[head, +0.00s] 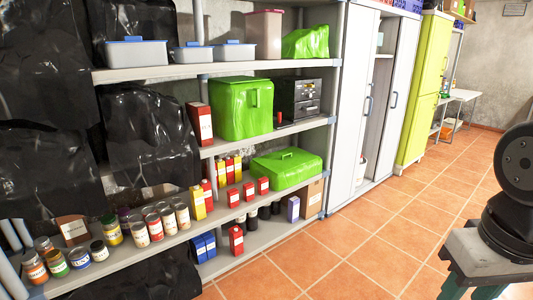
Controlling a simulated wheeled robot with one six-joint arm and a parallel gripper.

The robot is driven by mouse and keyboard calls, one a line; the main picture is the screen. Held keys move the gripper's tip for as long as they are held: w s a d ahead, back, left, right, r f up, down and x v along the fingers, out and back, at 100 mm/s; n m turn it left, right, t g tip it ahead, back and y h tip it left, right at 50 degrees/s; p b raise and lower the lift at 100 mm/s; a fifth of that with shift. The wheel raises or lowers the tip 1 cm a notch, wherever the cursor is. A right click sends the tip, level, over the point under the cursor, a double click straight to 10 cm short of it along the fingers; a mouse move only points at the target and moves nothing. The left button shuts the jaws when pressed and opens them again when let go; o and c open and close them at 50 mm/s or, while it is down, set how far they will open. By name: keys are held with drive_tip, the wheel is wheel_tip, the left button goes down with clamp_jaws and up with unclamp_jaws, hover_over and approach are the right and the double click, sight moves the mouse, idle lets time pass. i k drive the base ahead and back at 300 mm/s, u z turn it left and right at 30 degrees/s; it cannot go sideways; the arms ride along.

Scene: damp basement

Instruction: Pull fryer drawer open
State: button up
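A dark box-shaped appliance (300,88) stands on the middle shelf (262,138), right of a bright green box with a handle (241,108). It has a dark front with lighter horizontal lines and small details, which may be the fryer with its drawer. It is too small to tell for sure, and no drawer looks pulled out. My gripper is not in view; only a dark round part of my arm (516,165) shows at the right edge, far from the appliance.
Shelves on the left hold jars, cartons, plastic tubs (136,53) and black plastic sheets (45,65). A white cabinet (352,100) with a door ajar and a yellow-green cabinet (424,90) stand right of them. The tiled floor (375,235) in front is clear.

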sight(300, 106)
drive_tip(key=u, duration=0.5)
drive_tip(key=i, duration=2.95)
drive_tip(key=z, duration=1.2)
drive_tip(key=i, duration=0.7)
drive_tip(key=z, duration=0.35)
